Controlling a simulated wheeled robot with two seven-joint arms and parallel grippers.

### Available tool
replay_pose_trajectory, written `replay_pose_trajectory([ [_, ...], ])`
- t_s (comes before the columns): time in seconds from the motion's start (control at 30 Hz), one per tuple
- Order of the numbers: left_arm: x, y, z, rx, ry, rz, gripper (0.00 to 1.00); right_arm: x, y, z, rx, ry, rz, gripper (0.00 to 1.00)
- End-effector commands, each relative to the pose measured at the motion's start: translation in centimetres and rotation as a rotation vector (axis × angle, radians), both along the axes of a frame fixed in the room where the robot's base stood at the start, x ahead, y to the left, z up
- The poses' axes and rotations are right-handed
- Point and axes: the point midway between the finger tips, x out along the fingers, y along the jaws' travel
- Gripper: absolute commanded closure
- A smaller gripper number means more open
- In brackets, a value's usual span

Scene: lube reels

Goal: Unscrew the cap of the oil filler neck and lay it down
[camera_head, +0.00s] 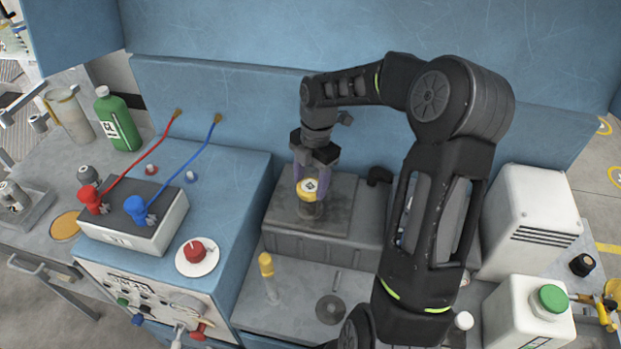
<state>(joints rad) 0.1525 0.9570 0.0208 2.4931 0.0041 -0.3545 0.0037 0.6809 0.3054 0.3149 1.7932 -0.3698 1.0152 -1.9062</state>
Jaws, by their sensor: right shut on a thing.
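The yellow cap (308,188) with a dark mark on top sits at the top of the oil filler neck (311,209), a short dark metal stub on the grey engine block. My right gripper (311,178) comes down from above, and its purple-grey fingers are shut on the cap. The cap looks level and in line with the neck. I cannot tell whether it is threaded on or slightly lifted. My left gripper is not in view.
The grey block's flat top (345,200) has bare room around the neck. A black knob (379,175) stands at its right. A yellow-topped dipstick or bottle (267,268) and a dark disc (330,309) are on the lower surface in front. A blue cabinet (225,220) borders the left.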

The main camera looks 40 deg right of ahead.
Motion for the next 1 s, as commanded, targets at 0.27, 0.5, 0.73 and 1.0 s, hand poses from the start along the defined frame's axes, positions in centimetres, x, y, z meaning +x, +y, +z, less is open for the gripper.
replay_pose_trajectory([
  [0.27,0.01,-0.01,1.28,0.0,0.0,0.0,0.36,-0.06,0.1,-0.26,0.003,0.005,0.298,0.84],
  [0.5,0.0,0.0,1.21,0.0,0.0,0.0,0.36,-0.1,0.1,-0.33,0.002,0.005,0.312,0.84],
  [0.73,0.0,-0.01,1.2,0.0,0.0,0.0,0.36,-0.09,0.17,-0.39,0.004,0.006,0.476,0.84],
  [1.0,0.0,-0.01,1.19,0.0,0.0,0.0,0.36,-0.15,0.18,-0.49,0.006,0.008,0.749,0.84],
])
